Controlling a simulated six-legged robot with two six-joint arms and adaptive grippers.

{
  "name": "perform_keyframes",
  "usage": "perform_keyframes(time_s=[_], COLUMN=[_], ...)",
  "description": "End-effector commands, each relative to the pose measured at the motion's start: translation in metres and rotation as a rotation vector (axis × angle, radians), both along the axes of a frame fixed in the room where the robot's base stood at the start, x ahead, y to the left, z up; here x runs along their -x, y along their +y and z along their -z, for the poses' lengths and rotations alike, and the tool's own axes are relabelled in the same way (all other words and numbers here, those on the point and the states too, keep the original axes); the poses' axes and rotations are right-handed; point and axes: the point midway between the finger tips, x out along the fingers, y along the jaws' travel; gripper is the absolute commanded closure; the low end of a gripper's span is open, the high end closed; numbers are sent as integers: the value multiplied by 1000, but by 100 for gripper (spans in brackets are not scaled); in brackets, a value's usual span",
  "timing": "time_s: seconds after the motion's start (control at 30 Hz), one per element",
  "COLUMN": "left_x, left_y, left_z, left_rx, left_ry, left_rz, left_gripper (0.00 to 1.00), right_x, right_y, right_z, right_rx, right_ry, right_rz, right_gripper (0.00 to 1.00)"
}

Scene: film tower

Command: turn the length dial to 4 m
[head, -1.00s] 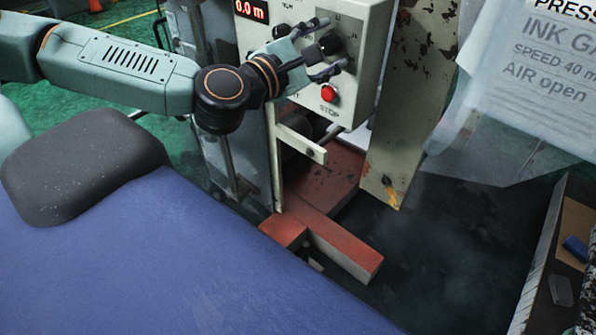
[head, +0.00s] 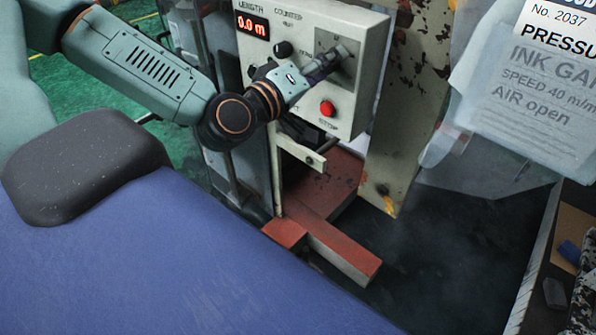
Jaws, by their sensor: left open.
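The pale control box (head: 372,60) shows in the head view at upper centre. Its red display (head: 253,26) under the word LENGTH reads 0.0 m. A grey dial plate (head: 324,42) is on the right of the box's face. My left gripper (head: 333,62) is open in front of this plate, its fingers around or beside where the dial is. The gripper hides the dial, so its setting and any contact cannot be told. My right gripper is not in view.
A black knob (head: 283,49) is left of the plate, close to my gripper. A red STOP button (head: 327,108) is just below. A hanging paper sheet (head: 540,75) is at right.

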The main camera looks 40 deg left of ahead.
Motion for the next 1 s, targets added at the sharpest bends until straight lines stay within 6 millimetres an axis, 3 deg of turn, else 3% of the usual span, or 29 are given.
perform_keyframes(time_s=[0.93, 1.0], left_x=[0, 5], left_y=[2, 3], left_z=[1, -1], left_rx=[-929, -932], left_ry=[-74, -71], left_rz=[0, -1], left_gripper=[42, 42], right_x=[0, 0], right_y=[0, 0], right_z=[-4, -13], right_rx=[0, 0], right_ry=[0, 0], right_rz=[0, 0], right_gripper=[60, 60])
